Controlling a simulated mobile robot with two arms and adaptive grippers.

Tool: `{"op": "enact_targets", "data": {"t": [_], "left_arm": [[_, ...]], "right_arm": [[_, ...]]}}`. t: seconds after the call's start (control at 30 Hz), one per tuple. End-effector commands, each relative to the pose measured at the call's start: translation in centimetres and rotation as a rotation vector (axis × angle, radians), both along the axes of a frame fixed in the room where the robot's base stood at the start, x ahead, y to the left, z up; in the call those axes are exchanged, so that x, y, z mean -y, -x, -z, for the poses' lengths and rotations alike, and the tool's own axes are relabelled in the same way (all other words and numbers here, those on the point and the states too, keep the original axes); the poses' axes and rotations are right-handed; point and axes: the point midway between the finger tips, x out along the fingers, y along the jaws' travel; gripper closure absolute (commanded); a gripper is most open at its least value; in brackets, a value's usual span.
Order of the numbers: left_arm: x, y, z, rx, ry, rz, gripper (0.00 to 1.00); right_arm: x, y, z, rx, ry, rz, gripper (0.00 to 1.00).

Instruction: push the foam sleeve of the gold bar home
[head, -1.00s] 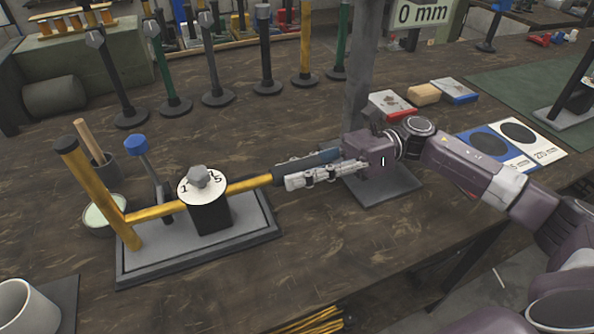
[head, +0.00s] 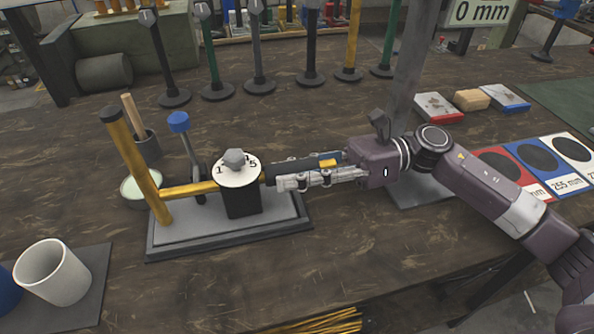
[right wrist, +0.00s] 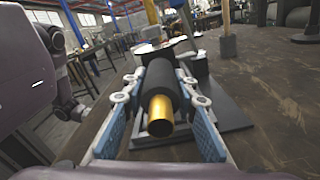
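The gold bar (head: 190,189) lies level through a black block (head: 242,202) with a white numbered dial (head: 240,171). The black foam sleeve (head: 290,171) is around the bar's right part, its left end close against the block. A short gold bar end sticks out of the sleeve on my side (right wrist: 161,115). Contact at the fingertips is partly hidden. My left gripper is not in view.
The block stands on a grey base plate (head: 180,240) with an upright gold post (head: 135,165) and blue-knobbed lever (head: 179,122). A white cup (head: 52,275) stands front left. Posts stand behind. Marked cards (head: 550,165) lie right. Bare table lies in front of the plate.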

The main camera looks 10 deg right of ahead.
Motion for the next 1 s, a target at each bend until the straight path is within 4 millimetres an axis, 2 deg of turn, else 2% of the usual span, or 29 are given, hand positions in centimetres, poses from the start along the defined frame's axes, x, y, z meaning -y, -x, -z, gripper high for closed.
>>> {"op": "enact_targets", "data": {"t": [0.03,0.13,0.4,0.53,1.0], "left_arm": [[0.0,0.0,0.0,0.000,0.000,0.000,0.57],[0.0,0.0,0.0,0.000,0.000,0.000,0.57],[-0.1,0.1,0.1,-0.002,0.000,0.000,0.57],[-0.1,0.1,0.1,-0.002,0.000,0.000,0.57],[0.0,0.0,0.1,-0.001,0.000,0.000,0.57]], "right_arm": [[-0.1,0.1,0.1,-0.001,0.000,-0.003,0.67],[0.0,0.1,0.0,-0.001,0.000,-0.002,0.56],[0.1,0.0,0.0,0.000,0.000,-0.001,0.56],[1.0,-0.1,0.1,-0.001,0.001,0.001,0.56],[10.0,-0.4,0.1,-0.003,0.001,0.001,0.56]]}}
